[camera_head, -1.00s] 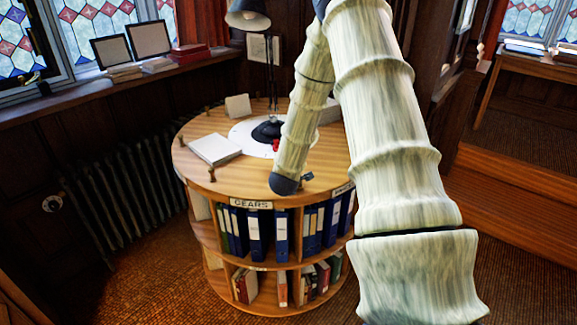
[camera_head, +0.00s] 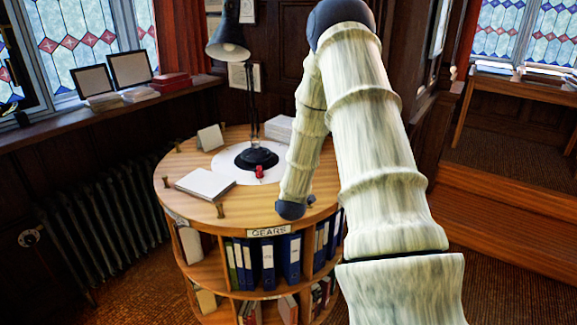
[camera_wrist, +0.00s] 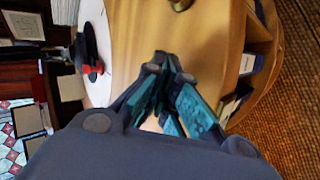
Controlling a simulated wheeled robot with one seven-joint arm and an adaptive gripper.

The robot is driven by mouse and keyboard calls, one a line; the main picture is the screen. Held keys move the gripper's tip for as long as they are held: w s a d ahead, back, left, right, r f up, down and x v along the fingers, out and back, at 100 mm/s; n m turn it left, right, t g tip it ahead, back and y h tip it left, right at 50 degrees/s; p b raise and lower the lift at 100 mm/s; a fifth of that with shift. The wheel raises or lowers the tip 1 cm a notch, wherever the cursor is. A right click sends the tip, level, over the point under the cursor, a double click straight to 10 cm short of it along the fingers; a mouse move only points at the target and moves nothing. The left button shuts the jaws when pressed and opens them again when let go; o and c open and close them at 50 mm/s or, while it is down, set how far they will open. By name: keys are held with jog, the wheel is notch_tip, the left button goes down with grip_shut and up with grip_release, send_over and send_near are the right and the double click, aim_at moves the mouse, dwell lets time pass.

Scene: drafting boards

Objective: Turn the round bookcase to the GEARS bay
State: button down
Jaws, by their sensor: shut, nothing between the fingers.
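The round bookcase (camera_head: 238,205) is a wooden drum with open shelves and brass pegs around its top. Its GEARS label (camera_head: 268,231) faces the front, slightly right of the drum's middle, above blue and dark binders (camera_head: 268,262). In the head view my arm covers the drum's right side, and my gripper is mostly hidden behind the wrist at the top's right front. In the wrist view my gripper (camera_wrist: 172,68) is shut and empty over the wooden top (camera_wrist: 210,35), near its edge. A brass peg (camera_wrist: 181,4) shows ahead of the fingertips; contact cannot be told.
A black desk lamp (camera_head: 256,158) stands on a white disc on the top. A radiator (camera_head: 105,225) is at left, wooden steps (camera_head: 500,215) at right.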

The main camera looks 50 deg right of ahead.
jog(key=shift+a+r, duration=0.15)
jog(key=shift+w+a+r+p, duration=0.25)
jog(key=shift+a+r+p, duration=0.15)
jog(key=shift+a, duration=0.05)
notch_tip(320, 180, up, 8)
jog(key=p, duration=0.5)
jog(key=shift+p, duration=0.35)
